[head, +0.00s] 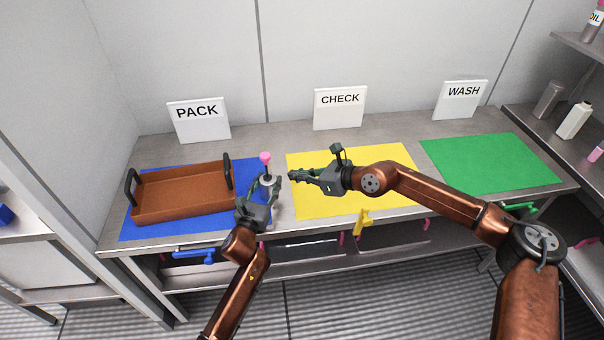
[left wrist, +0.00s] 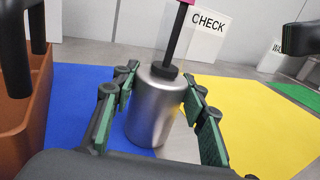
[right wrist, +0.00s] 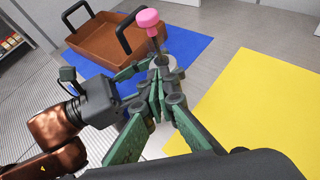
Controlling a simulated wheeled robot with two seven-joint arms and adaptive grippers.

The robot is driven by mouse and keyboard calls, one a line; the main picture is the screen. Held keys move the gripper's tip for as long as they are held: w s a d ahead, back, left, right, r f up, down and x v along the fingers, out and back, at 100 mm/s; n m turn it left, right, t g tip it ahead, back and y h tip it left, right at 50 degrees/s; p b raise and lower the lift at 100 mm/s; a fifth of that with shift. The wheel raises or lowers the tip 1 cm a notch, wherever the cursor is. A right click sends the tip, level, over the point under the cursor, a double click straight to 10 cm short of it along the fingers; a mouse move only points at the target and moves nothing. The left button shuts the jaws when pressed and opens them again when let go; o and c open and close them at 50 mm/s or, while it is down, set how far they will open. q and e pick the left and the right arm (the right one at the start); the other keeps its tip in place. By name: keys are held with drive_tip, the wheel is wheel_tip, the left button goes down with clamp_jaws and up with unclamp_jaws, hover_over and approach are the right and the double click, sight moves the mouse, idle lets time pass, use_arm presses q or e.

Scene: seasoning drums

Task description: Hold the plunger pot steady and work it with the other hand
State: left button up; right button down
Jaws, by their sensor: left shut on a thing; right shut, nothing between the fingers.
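The plunger pot is a silver cylinder (left wrist: 153,112) with a dark collar, a dark rod and a pink knob (head: 265,157). It stands upright at the right side of the blue mat. My left gripper (head: 265,186) is shut around its body, one finger on each side in the left wrist view. The rod stands tall above the collar. My right gripper (head: 293,175) is shut and empty, just right of the pot and below knob height. In the right wrist view the pink knob (right wrist: 147,18) shows beyond its fingertips, which partly hide the pot.
A brown tray (head: 185,216) with black handles stands on the blue mat (head: 130,229), left of the pot. A yellow mat (head: 320,205) and a green mat (head: 480,165) lie to the right. PACK, CHECK and WASH signs stand behind. Drawers with coloured handles line the front.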

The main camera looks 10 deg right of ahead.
sight(268, 164)
drive_tip(key=x, duration=0.5)
drive_tip(key=shift+w+a+f, duration=0.1)
drive_tip(key=shift+a+f, duration=0.05)
drive_tip(key=shift+a, duration=0.1)
drive_tip(key=shift+w+a+r, duration=0.25)
drive_tip(key=shift+w+r, duration=0.05)
drive_tip(key=shift+r, duration=0.3)
drive_tip(key=shift+w+a+r, duration=0.2)
drive_tip(key=shift+w+r, duration=0.05)
drive_tip(key=shift+r, duration=0.3)
drive_tip(key=shift+w+a+r, duration=0.25)
drive_tip(key=shift+a+r, duration=0.1)
drive_tip(key=shift+r, duration=0.1)
drive_tip(key=shift+r, duration=2.9)
